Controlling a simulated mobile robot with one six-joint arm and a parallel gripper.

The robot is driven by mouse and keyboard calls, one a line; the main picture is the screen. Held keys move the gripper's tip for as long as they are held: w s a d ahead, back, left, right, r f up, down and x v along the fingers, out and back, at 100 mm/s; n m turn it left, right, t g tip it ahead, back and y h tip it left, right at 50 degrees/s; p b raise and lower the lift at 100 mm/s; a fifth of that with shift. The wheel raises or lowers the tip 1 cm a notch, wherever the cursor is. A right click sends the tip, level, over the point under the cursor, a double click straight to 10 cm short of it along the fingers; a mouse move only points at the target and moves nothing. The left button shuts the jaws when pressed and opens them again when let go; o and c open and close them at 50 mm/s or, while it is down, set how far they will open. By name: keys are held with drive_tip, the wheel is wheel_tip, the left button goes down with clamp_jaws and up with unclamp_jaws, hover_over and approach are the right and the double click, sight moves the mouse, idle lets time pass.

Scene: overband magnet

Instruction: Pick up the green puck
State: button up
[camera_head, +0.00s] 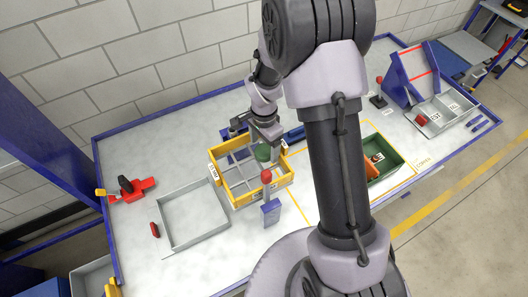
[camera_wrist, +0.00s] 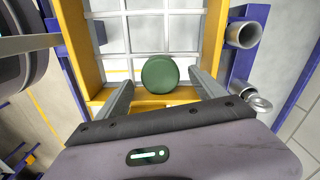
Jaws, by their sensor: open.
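The green puck (camera_wrist: 160,74) is a round, dark green disc in the wrist view. It lies between the two fingers of my gripper (camera_wrist: 161,88), slightly beyond the fingertips' middle, with a gap on each side. My gripper is open and does not touch it. In the head view the puck (camera_head: 263,152) shows inside the yellow frame (camera_head: 263,200), a box with grey dividers. My gripper (camera_head: 257,142) is above the back right part of that frame, and the arm partly hides the area behind it.
An empty grey tray (camera_head: 166,226) lies to the left. A dark green bin (camera_head: 395,162) stands to the right. A metal tube (camera_wrist: 240,35) sits beside the frame in the wrist view.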

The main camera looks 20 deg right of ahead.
wheel_tip(320, 180, down, 2)
drive_tip(key=shift+f, duration=0.1)
drive_tip(key=c, duration=1.5)
